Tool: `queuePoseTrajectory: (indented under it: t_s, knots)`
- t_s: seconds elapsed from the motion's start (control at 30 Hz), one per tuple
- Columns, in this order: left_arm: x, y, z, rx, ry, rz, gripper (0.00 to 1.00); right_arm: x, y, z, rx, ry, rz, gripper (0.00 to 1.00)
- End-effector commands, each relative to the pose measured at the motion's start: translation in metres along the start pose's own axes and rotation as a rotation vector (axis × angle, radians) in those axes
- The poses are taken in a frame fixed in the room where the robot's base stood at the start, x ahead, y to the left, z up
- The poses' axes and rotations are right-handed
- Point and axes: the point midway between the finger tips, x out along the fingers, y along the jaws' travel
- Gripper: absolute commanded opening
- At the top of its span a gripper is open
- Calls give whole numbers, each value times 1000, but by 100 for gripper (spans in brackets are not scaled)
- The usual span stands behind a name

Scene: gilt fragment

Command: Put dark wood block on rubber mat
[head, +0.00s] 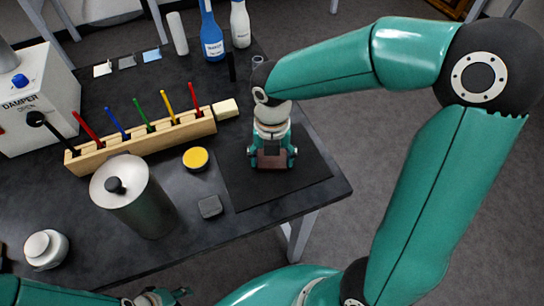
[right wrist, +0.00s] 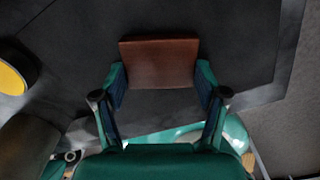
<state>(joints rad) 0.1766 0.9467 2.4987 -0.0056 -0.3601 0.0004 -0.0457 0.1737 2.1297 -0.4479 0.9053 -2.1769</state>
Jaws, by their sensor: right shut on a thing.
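The dark wood block (head: 271,161) is a reddish-brown block at the tips of my right gripper (head: 272,156). In the right wrist view the dark wood block (right wrist: 159,62) lies between the two fingertips (right wrist: 160,75), with a finger on each side. The black rubber mat (head: 308,172) lies at the right end of the table, and the block is over it. It also shows behind the block in the right wrist view (right wrist: 240,45). I cannot tell whether the block touches the mat. My left gripper (head: 162,297) is at the bottom edge, apart from these things, and its opening is unclear.
A grey block (head: 210,206) and a yellow-topped round tin (head: 196,158) stand left of the mat. A metal canister (head: 135,200) and a wooden rack (head: 140,138) with coloured sticks are further left. Bottles (head: 212,38) stand at the back. The table edge is close to the mat.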

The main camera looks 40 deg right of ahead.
Motion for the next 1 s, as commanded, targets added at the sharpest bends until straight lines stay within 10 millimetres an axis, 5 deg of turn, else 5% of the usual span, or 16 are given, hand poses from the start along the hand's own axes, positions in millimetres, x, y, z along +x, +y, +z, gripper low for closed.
queuePoseTrajectory:
  t_s: [0.27,0.3,0.4,0.77,1.0]
  knots:
    - [2,-1,0,0,0,0,40,3,1,0,-1,0,-1,38]
    - [1,0,0,0,0,0,40,2,1,0,-1,0,0,79]
    - [1,0,0,0,0,0,40,2,1,0,-1,0,-1,95]
    - [0,0,0,0,0,0,40,0,1,0,-1,0,0,97]
    - [-3,1,0,0,0,0,40,-21,1,1,0,-3,1,97]
